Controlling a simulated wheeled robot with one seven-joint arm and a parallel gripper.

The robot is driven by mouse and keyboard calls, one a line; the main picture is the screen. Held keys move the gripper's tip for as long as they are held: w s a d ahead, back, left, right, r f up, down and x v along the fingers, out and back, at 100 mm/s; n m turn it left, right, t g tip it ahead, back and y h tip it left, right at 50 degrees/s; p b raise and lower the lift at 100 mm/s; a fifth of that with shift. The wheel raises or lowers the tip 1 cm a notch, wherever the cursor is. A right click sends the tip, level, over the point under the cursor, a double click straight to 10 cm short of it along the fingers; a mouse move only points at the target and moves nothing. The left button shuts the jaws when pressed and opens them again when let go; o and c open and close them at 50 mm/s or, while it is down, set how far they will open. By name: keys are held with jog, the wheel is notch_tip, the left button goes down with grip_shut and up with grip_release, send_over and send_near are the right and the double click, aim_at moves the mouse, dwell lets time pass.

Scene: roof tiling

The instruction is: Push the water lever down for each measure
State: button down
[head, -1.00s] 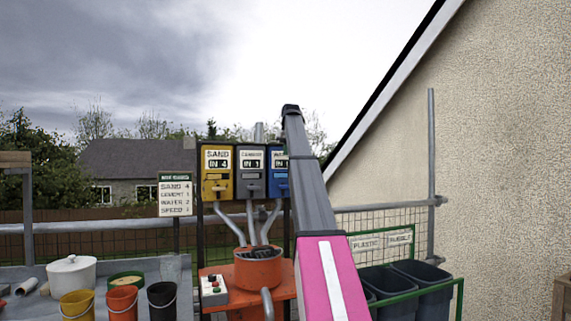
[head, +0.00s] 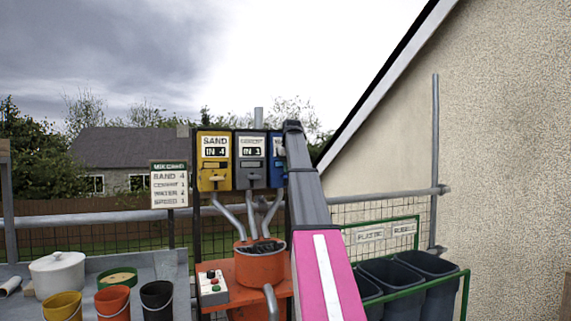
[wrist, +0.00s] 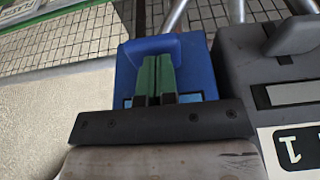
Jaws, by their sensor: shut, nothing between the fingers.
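The blue water dispenser (head: 277,150) hangs at the right end of the dispenser row, mostly hidden by my arm in the head view. Its blue casing (wrist: 192,58) fills the middle of the wrist view. My gripper (wrist: 155,75) is shut and empty, its green fingers together in front of the blue casing. I cannot tell if they touch it. The recipe sign (head: 169,185) reads sand 4, cement 1, water 2, speed 1.
The yellow sand dispenser (head: 213,161) reads IN 4. The grey cement dispenser (head: 250,160) stands beside the blue one and also shows in the wrist view (wrist: 270,75). Pipes lead to the orange mixer (head: 260,268). Buckets stand left, dark bins (head: 402,280) right.

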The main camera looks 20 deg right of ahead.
aim_at(287, 176)
jog(key=shift+f, duration=1.8)
